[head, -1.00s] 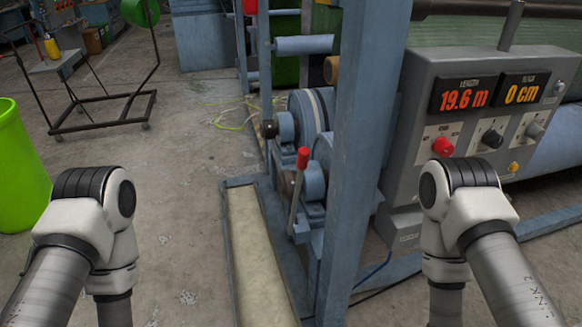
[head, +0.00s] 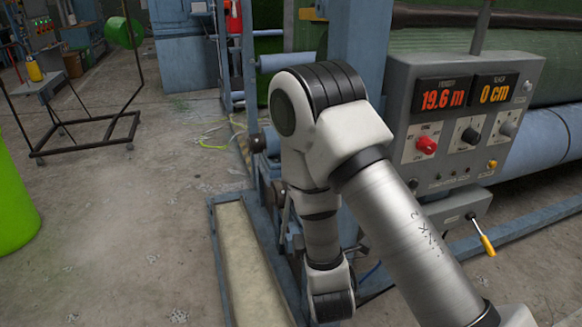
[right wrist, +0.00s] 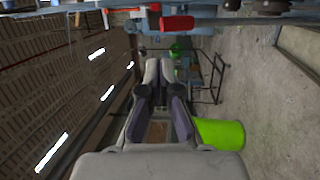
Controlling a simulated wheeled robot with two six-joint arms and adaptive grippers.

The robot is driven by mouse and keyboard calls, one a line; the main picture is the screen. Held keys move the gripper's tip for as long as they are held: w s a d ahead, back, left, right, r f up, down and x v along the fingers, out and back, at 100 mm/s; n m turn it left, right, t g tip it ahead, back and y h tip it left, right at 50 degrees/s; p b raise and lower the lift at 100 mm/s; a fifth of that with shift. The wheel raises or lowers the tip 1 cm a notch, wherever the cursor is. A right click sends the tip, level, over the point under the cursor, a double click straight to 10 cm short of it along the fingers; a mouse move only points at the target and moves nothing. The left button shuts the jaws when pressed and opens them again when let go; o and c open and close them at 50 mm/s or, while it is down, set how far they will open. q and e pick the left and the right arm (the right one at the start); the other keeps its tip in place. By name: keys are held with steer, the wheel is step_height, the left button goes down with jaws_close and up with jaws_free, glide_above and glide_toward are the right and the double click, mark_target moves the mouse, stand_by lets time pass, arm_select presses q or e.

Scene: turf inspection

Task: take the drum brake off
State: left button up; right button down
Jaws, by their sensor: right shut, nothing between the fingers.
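The drum brake's lever shows in the right wrist view as a red handle (right wrist: 177,22) on a grey rod, at the top of the picture. In the head view my right arm covers the red handle and most of the brake beside the blue frame. My right gripper (right wrist: 159,72) shows in the right wrist view, its fingers together and empty. The red handle is apart from the fingertips, above them in the picture. In the head view the right gripper is hidden or out of frame. My left gripper is in neither view.
A grey control box (head: 455,125) with 19.6 m and 0 cm displays stands right of my arm. A yellow-handled lever (head: 483,240) sticks out below it. A shallow tray (head: 250,270) lies on the floor. A green bin (head: 14,205) stands left; the floor between is clear.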

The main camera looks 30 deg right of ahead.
steer(key=x, duration=1.4)
steer(key=shift+a, duration=0.15)
